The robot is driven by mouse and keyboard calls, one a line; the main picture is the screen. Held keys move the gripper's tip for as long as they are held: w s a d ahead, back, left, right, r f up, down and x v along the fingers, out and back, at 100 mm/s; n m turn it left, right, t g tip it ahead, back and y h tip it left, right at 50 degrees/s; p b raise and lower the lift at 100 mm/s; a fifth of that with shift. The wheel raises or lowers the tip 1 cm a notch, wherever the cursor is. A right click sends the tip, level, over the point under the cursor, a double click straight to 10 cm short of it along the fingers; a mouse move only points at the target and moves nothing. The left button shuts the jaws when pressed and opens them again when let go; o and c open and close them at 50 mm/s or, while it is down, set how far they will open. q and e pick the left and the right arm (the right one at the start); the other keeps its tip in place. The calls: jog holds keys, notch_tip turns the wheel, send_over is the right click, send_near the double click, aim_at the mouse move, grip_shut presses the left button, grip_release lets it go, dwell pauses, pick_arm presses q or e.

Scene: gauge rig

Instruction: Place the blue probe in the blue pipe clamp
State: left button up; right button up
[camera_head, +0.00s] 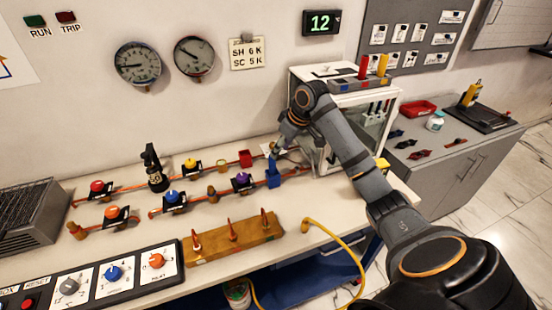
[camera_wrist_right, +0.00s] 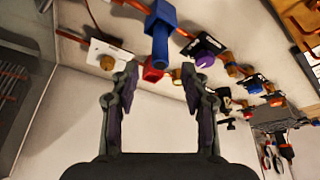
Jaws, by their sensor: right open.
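The blue pipe clamp (camera_head: 272,180) is a blue block on the copper pipe at the right end of the bench run. In the right wrist view the clamp (camera_wrist_right: 163,12) shows at the top. The blue probe (camera_wrist_right: 160,46), a blue cylinder, stands out of it toward my gripper and appears seated in it. My right gripper (camera_head: 276,150) is just above the clamp. In the wrist view its fingers (camera_wrist_right: 160,92) are apart, with nothing between the tips. My left gripper is not in view.
A red clamp (camera_head: 245,158) and a purple-knobbed valve (camera_head: 241,180) are close to the left. A glass cabinet (camera_head: 345,120) stands right behind my arm, with a red probe (camera_head: 363,67) and a yellow probe (camera_head: 382,65) on top. A wooden block (camera_head: 232,238) lies in front.

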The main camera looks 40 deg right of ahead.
jog(key=v, duration=0.5)
dwell(0.4)
